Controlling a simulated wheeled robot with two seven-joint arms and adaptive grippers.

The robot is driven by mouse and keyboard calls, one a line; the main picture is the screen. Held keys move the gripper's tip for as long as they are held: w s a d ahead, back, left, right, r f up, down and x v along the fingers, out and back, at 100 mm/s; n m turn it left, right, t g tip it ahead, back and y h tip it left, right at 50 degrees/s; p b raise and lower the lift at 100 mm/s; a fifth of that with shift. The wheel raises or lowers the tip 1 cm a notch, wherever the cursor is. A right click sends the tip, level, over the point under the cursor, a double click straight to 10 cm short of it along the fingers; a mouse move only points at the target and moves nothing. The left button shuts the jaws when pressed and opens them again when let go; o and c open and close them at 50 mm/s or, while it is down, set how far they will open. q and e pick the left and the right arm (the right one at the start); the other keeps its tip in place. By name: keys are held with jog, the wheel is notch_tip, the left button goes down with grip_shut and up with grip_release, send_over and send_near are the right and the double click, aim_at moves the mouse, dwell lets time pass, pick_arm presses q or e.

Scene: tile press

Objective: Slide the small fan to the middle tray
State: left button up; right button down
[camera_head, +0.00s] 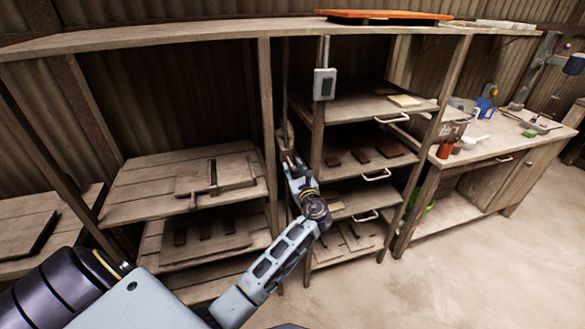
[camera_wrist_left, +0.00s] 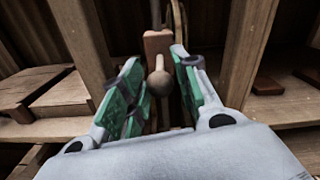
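My left gripper (camera_head: 291,163) is at the narrow gap between the left shelf bay and the tray rack. In the left wrist view its green-padded fingers (camera_wrist_left: 160,88) stand apart on either side of a round wooden knob (camera_wrist_left: 160,82) on a reddish-brown block (camera_wrist_left: 157,44). I cannot tell whether a pad touches the knob. The rack has pull-out trays with pale handles: an upper tray (camera_head: 350,110), a middle tray (camera_head: 343,172) carrying several dark tiles, and a lower tray (camera_head: 348,209). I cannot make out a small fan. My right gripper is out of view.
Wooden posts (camera_head: 267,120) stand close on both sides of the left gripper. A grey switch box (camera_head: 325,84) hangs on the rack's front post. Boards lie on the left shelves (camera_head: 140,190). The floor at front right is clear.

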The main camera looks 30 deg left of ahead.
pick_arm(q)
jog(key=v, duration=1)
dwell(0.6)
